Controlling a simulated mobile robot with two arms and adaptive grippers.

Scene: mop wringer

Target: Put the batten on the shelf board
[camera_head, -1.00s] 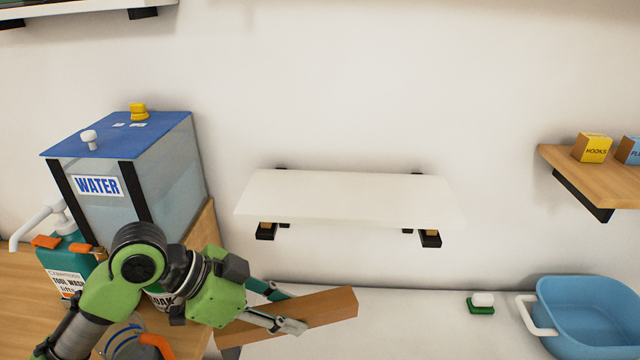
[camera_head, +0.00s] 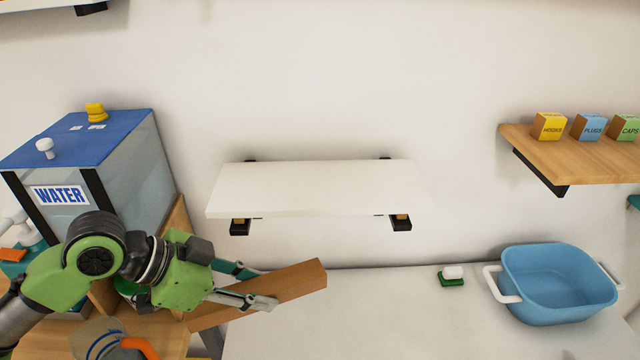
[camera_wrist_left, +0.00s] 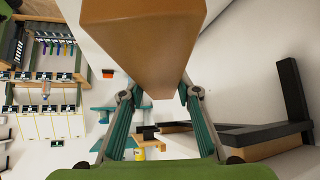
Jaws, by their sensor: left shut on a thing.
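The batten (camera_head: 300,281) is a brown wooden bar, held slanting with its right end higher. My left gripper (camera_head: 262,287) is shut on it. In the left wrist view the batten (camera_wrist_left: 145,45) fills the top middle between the two fingers of the left gripper (camera_wrist_left: 160,98). The white shelf board (camera_head: 315,188) is fixed to the wall on black brackets, above and behind the batten in the head view. Batten and board appear apart. The board's bracket (camera_wrist_left: 290,95) seems to show at the right of the wrist view. My right gripper is out of view.
A water tank (camera_head: 85,160) with a blue lid stands at the left. A blue tub (camera_head: 560,285) and a green-and-white brush (camera_head: 452,276) are on the pale worktop at the right. A wooden shelf (camera_head: 575,155) holds small boxes. The board's top is bare.

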